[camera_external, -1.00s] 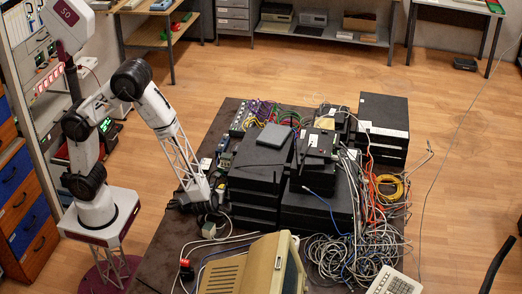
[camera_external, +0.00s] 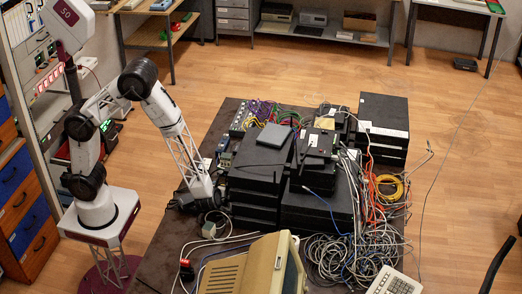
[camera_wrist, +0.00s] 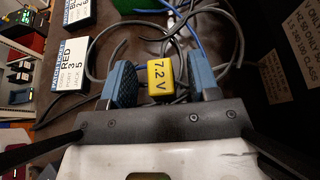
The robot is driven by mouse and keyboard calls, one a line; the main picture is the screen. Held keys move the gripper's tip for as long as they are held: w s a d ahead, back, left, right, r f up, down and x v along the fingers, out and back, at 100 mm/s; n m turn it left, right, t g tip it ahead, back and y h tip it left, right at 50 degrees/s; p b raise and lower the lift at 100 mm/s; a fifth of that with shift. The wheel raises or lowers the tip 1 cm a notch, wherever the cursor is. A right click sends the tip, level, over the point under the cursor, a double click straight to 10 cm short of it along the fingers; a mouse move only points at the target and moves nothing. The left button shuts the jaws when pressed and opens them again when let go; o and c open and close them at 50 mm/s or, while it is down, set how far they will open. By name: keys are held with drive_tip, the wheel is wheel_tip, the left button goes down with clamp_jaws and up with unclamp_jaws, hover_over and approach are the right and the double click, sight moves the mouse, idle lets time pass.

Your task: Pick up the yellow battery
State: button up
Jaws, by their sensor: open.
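In the wrist view, the yellow battery (camera_wrist: 160,82) is a small block marked "7.2 V". It stands between the two blue finger pads of my gripper (camera_wrist: 162,75). The jaws are open. In the external view, my gripper (camera_external: 196,202) is low over the left part of the dark table (camera_external: 170,245). I cannot make out the battery there.
Stacked black boxes (camera_external: 255,165) stand close to the right of my gripper. Grey and blue cables lie around the battery.

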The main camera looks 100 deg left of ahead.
drive_tip(key=shift+x, duration=1.2)
drive_tip(key=shift+c, duration=0.3)
clamp_jaws()
